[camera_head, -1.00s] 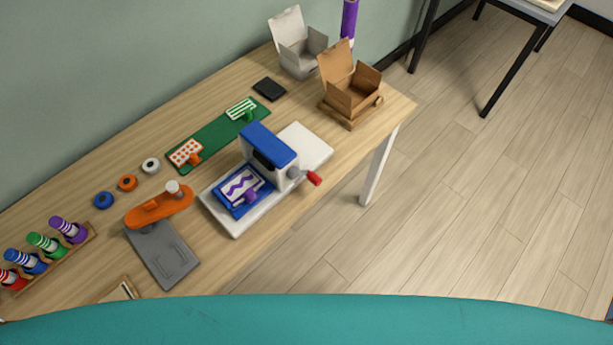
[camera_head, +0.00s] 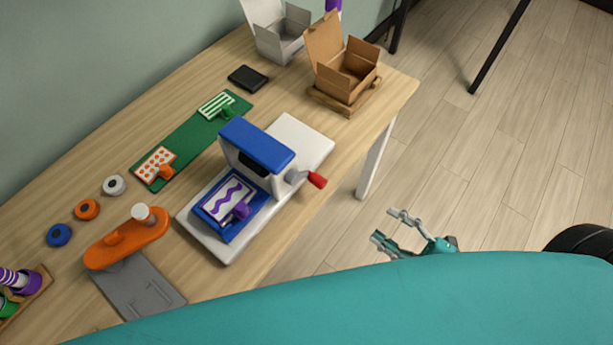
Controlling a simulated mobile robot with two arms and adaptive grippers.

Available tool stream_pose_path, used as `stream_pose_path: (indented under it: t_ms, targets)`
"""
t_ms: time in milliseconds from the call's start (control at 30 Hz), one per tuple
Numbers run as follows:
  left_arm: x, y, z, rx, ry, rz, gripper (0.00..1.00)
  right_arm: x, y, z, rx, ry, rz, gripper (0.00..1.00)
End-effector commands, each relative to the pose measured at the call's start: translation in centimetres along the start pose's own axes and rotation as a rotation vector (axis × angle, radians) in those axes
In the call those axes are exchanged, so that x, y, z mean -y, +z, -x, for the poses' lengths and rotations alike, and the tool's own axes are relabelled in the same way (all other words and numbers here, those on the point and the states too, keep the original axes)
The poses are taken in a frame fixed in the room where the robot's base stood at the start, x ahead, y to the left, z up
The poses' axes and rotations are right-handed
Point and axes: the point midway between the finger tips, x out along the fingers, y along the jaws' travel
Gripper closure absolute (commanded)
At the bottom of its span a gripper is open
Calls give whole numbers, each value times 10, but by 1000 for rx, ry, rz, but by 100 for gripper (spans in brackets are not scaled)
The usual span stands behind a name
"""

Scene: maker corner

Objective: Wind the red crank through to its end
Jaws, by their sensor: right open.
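The red crank handle (camera_head: 317,180) sticks out on a grey shaft from the right side of a blue and white machine (camera_head: 257,147) on the table. The machine stands on a white base plate (camera_head: 303,137). A blue tray (camera_head: 209,216) with a purple wave-patterned plate (camera_head: 230,197) and a purple knob lies at its front left. My right gripper (camera_head: 389,226) is open and empty, past the table's front edge, below and to the right of the crank and apart from it. My left gripper is not in view.
A cardboard box (camera_head: 345,76) stands at the table's right end, a white box (camera_head: 277,35) behind it. A green mat (camera_head: 190,144) with two patterned plates, an orange tool (camera_head: 126,240) and several tape rolls lie left. Open floor (camera_head: 450,175) lies right of the table edge.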

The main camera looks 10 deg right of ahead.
Motion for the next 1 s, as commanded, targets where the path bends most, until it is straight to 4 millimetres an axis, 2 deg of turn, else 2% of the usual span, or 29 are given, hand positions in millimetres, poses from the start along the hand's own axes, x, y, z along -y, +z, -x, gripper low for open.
stream_pose_path:
  t_ms: [167,400,700,900,1000]
  targets:
    - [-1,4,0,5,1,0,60,-3,-8,-14,-25,7,5,52]
    - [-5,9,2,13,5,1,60,-5,-9,-62,-25,8,6,52]
    - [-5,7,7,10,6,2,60,-5,-10,-128,-22,7,4,52]
    - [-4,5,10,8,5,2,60,-4,-10,-160,-20,6,4,52]
    - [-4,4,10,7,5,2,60,-3,-10,-169,-19,4,3,52]
